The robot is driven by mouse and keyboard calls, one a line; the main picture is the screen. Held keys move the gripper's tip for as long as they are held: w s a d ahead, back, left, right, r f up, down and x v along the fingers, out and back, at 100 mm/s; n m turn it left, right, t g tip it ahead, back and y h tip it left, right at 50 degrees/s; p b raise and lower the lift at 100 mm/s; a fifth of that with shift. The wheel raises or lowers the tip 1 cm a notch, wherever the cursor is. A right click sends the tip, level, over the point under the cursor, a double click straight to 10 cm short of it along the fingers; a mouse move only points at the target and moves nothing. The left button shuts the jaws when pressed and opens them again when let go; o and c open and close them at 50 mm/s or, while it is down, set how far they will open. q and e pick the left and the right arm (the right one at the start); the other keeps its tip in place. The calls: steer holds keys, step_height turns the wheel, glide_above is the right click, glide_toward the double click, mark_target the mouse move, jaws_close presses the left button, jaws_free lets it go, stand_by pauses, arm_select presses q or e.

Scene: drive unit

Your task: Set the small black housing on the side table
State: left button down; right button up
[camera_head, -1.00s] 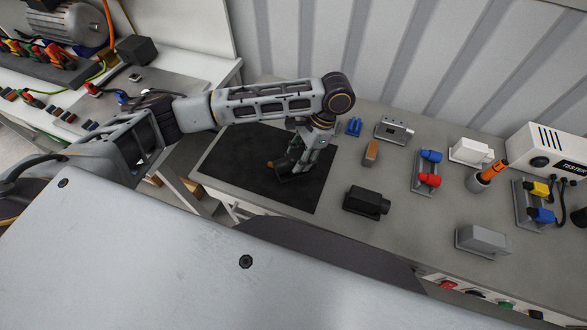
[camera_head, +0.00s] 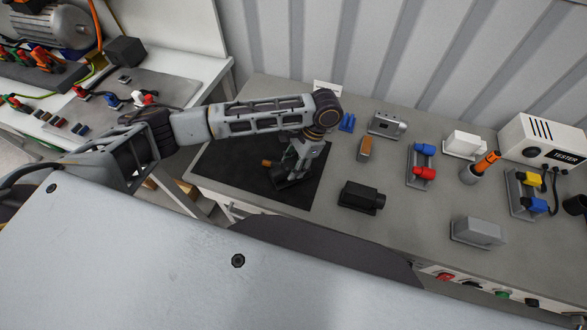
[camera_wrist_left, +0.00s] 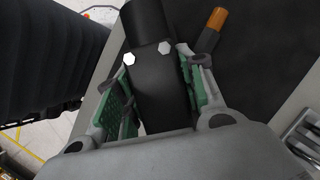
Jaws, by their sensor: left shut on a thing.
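My left gripper (camera_head: 288,176) is low over the black mat (camera_head: 225,165) on the grey table in the head view. In the left wrist view its green-padded fingers (camera_wrist_left: 158,95) are shut around a small black housing (camera_wrist_left: 152,75) with a round end and two pale bolt heads. In the head view the held housing is mostly hidden by the gripper and blends into the mat. I cannot tell whether it touches the mat. Another black housing (camera_head: 360,196) stands to the right of the mat. My right gripper is not in view.
Right of the mat are a brown block (camera_head: 365,149), a grey housing (camera_head: 478,231), a red and blue fixture (camera_head: 421,165) and a white tester (camera_head: 540,139). An orange-tipped piece (camera_wrist_left: 217,18) lies close beside the held housing. A second bench (camera_head: 190,70) stands left, across a gap.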

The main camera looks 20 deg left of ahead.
arm_select(q)
steer(key=shift+f, duration=1.2)
steer(key=c, duration=0.9)
jaws_free()
steer(key=shift+f, duration=0.1)
steer(key=shift+v, duration=6.1)
